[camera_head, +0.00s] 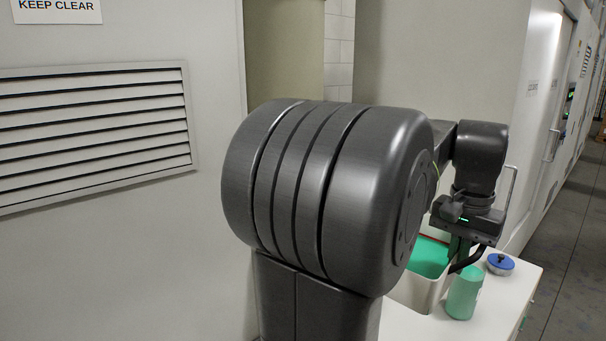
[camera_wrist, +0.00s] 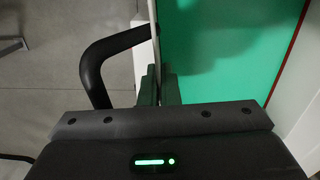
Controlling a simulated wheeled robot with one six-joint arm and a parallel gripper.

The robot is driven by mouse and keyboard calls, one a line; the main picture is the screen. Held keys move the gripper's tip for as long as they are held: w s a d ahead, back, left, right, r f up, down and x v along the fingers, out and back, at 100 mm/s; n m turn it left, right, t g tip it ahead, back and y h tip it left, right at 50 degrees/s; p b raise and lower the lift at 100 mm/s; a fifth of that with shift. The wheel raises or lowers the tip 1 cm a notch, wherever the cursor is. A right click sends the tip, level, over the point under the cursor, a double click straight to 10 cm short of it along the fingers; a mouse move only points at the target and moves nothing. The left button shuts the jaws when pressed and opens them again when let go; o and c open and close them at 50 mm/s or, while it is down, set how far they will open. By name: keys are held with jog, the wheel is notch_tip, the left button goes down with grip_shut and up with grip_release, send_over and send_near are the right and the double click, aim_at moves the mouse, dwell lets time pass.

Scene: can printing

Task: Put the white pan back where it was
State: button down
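The white pan (camera_head: 413,293) is a box-shaped white container with green inside. It is on or just above the white table at the lower right in the head view; I cannot tell whether its base touches. In the wrist view its green inside (camera_wrist: 225,50) fills the upper right, with a thin red line along one side. My gripper (camera_head: 456,255) points down at the pan's right side. In the wrist view my fingers (camera_wrist: 160,88) are close together on either side of the pan's thin wall. A black curved handle (camera_wrist: 93,62) is to their left. My arm hides part of the pan.
A green bottle-like container (camera_head: 464,293) stands close to the pan's right. A small blue-topped tin (camera_head: 500,264) sits farther right on the white table (camera_head: 494,310). A machine cabinet (camera_head: 525,130) stands behind; grey floor (camera_head: 565,230) is clear to the right.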

jog(key=w+a+f+n, duration=0.3)
jog(key=w+a+f, duration=0.3)
jog(key=a+f, duration=0.5)
jog(key=w+a+f+n, duration=0.3)
jog(key=w+a+f, duration=0.35)
jog(key=f, duration=0.85)
jog(key=w+a+f+n, duration=0.3)
jog(key=w+a+f, duration=0.3)
jog(key=a+f, duration=0.55)
notch_tip(320, 180, down, 12)
jog(key=d+b, duration=0.1)
jog(key=b, duration=0.9)
jog(key=shift+s+d+r, duration=0.15)
jog(key=shift+s, duration=0.05)
jog(key=shift+d, duration=0.1)
